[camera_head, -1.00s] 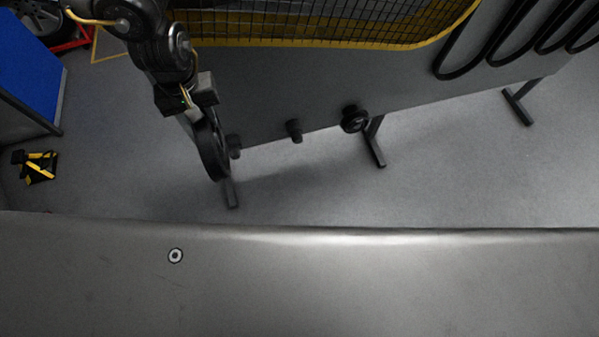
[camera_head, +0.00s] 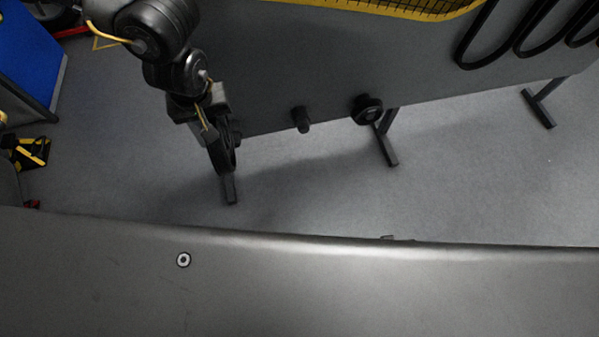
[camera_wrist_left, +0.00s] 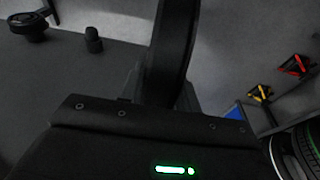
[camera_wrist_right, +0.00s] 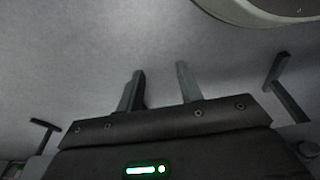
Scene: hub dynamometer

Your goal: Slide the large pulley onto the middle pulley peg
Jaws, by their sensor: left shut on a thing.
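The large pulley (camera_head: 227,156) is a black disc seen nearly edge-on in the head view. My left gripper (camera_head: 218,138) is shut on it. It also shows as a big dark shape in the left wrist view (camera_wrist_left: 170,50). The middle pulley peg (camera_head: 301,119) is a short dark bare stub on the grey panel, right of the held pulley and apart from it. This peg also shows in the left wrist view (camera_wrist_left: 93,40). My right gripper (camera_wrist_right: 158,88) shows only in its own wrist view, with fingers apart and nothing between them.
A left peg (camera_head: 236,136) is partly hidden beside the held pulley. The right peg carries a smaller black pulley (camera_head: 367,109). Black belts (camera_head: 490,45) hang on the grey panel (camera_head: 280,70). A blue cabinet (camera_head: 28,55) stands at far left.

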